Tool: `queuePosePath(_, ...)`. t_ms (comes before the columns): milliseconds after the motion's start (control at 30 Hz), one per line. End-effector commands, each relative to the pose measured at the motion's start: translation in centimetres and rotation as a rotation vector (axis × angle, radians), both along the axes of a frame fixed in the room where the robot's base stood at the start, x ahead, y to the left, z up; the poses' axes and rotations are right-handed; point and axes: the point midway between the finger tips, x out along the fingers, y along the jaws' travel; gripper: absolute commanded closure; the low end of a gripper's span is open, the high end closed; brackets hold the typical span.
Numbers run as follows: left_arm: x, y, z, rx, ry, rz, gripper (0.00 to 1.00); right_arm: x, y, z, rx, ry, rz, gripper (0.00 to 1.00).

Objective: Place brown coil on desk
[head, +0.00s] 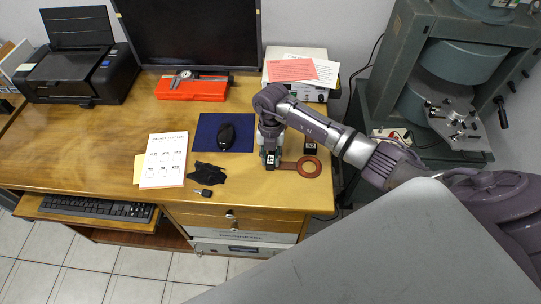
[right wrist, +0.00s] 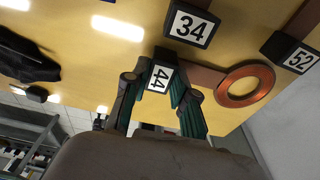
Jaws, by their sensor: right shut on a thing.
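The brown coil (head: 309,167) is a flat copper-brown ring with a brown strip running from it to my right gripper (head: 271,163). In the right wrist view the ring (right wrist: 245,85) is right of the fingers, over the wooden desk. My right gripper (right wrist: 160,105) is shut on the coil's dark handle end, which seems to carry the label 44. The fingers hide part of it. The ring is at or very near the surface of the desk (head: 110,120), close to its right end; I cannot tell whether it touches. My left gripper is not in view.
Dark blocks labelled 34 (right wrist: 192,25) and 52 (right wrist: 290,52) stand near the coil. Left of the gripper are a black cloth (head: 207,174) and a mouse (head: 226,134) on a blue mat. A large green machine (head: 450,80) stands right of the desk.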

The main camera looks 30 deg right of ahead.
Motion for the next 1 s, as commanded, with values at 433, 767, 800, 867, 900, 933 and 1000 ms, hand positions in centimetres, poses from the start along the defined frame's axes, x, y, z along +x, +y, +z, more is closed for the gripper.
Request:
queuePosePath(433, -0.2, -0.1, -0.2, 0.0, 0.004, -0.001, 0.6, 0.0, 0.0, -0.4, 0.0, -0.001, 0.001, 0.62)
queuePosePath(767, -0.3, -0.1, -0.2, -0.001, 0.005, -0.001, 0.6, 0.0, 0.0, -0.4, 0.0, -0.001, 0.001, 0.49)
queuePosePath(800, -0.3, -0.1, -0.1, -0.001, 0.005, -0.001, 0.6, 0.0, 0.0, -0.3, 0.0, -0.001, 0.001, 0.49)
queuePosePath(867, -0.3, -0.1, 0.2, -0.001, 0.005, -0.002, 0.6, 0.0, 0.0, 0.1, 0.0, -0.001, 0.001, 0.49)
queuePosePath(900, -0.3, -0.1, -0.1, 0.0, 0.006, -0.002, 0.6, 0.1, -0.1, 0.2, 0.0, -0.002, 0.001, 0.49)
queuePosePath(933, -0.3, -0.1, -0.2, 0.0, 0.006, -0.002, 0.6, 0.2, -0.1, 0.5, 0.0, -0.004, 0.001, 0.49)
queuePosePath(1000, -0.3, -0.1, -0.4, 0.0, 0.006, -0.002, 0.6, 0.4, -0.2, 1.5, 0.0, -0.007, 0.001, 0.49)
